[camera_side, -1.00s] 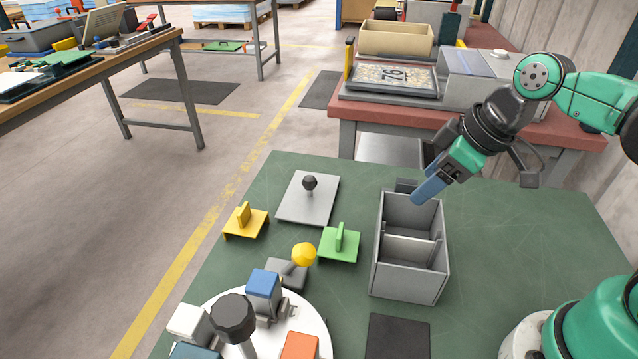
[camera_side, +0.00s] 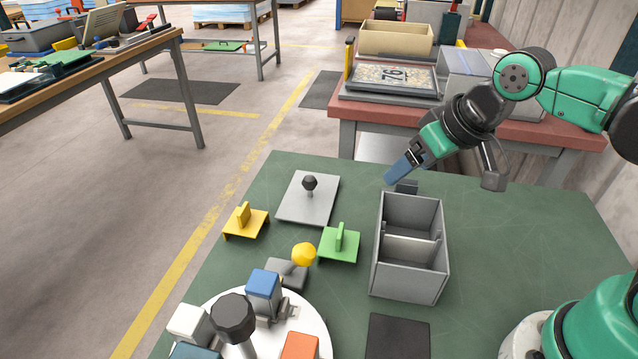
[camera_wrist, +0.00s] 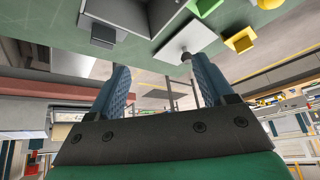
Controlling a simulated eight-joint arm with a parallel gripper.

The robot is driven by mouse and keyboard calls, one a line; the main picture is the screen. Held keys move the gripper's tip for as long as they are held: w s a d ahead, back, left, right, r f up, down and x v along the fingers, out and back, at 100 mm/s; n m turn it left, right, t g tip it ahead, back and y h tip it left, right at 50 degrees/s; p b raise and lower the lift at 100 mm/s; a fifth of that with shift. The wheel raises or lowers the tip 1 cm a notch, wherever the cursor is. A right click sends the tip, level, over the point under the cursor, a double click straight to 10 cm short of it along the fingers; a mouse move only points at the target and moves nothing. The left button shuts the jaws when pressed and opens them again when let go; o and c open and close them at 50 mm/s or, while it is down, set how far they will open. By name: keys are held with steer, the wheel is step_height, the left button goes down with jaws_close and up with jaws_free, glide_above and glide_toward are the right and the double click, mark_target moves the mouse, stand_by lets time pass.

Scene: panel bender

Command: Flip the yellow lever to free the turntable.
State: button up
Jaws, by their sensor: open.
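The yellow lever knob (camera_side: 304,254) sits on a short arm from a grey base (camera_side: 288,273) at the back edge of the turntable. The turntable (camera_side: 316,322) is a white disc at the front, with a dark-knobbed post (camera_side: 235,318) and coloured blocks on it. My gripper (camera_side: 392,176) is in the air near the table's back edge, behind the grey bin and well away from the lever. In the wrist view my gripper (camera_wrist: 160,85) has its two blue fingers wide apart with nothing between them.
A grey two-compartment bin (camera_side: 410,275) stands right of the lever. A green handled plate (camera_side: 339,246), a yellow handled plate (camera_side: 246,222) and a grey plate with a black knob (camera_side: 309,198) lie around the lever. A dark pad (camera_side: 398,336) lies at the front.

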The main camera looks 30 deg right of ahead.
steer(key=w+a+n+g, duration=0.1)
steer(key=w+a+g, duration=0.25)
steer(key=a, duration=0.45)
steer(key=g, duration=0.3)
glide_above(303, 245)
steer(key=f, duration=0.3)
steer(key=shift+d+f+n, duration=0.2)
steer(key=shift+d+n, duration=0.2)
steer(key=shift+a+f, duration=0.15)
steer(key=shift+f, duration=0.1)
steer(key=shift+a+f, duration=0.15)
steer(key=shift+f, duration=1.2)
steer(key=shift+a+f, duration=0.1)
steer(key=shift+f, duration=1.2)
jaws_close()
